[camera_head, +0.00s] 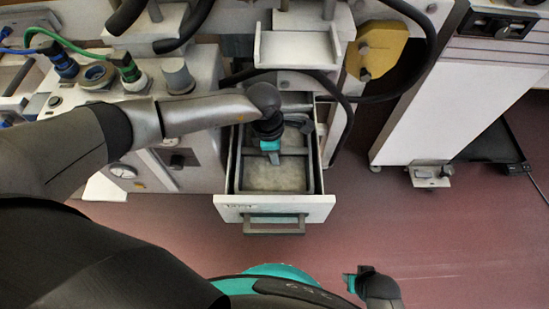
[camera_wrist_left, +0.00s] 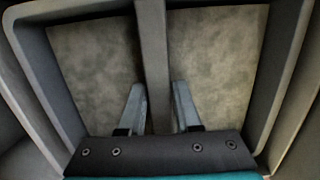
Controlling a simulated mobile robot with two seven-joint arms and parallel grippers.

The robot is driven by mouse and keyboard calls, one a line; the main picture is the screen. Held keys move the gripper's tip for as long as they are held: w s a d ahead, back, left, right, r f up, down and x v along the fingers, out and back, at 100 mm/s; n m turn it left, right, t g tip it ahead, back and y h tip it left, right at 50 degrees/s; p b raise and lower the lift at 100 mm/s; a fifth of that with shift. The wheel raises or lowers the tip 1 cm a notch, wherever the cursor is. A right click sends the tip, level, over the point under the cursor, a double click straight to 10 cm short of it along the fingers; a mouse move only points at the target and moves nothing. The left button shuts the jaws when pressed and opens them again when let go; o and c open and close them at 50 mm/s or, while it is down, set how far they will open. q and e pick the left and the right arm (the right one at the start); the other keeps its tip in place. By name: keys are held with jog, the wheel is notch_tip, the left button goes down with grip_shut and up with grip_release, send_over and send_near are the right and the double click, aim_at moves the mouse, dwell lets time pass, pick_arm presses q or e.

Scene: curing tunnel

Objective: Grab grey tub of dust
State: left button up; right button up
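The grey tub (camera_head: 312,172) sits inside an open drawer (camera_head: 318,207), and pale grey-brown dust (camera_head: 275,179) covers its floor. A bar (camera_head: 293,152) crosses the tub's top. My left gripper (camera_head: 272,157) reaches down over the tub from above. In the left wrist view, its two fingers (camera_wrist_left: 158,88) stand apart, one on each side of the bar (camera_wrist_left: 152,45). The left finger looks close to the bar; a small gap shows at the right one. The tub's rim (camera_wrist_left: 22,60) also shows there. My right gripper (camera_head: 352,282) is low in the head view, away from the tub; its fingers are too small to read.
The drawer's front has a dark handle (camera_head: 274,225). Black hoses (camera_head: 345,100) and a yellow part (camera_head: 377,48) hang near the drawer. A machine panel with a gauge (camera_head: 123,171) is at left, a white cabinet (camera_head: 440,90) at right. The reddish floor (camera_head: 450,240) is open in front.

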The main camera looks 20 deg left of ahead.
pick_arm(q)
grip_shut()
jog(key=shift+r, duration=0.1)
dwell(0.5)
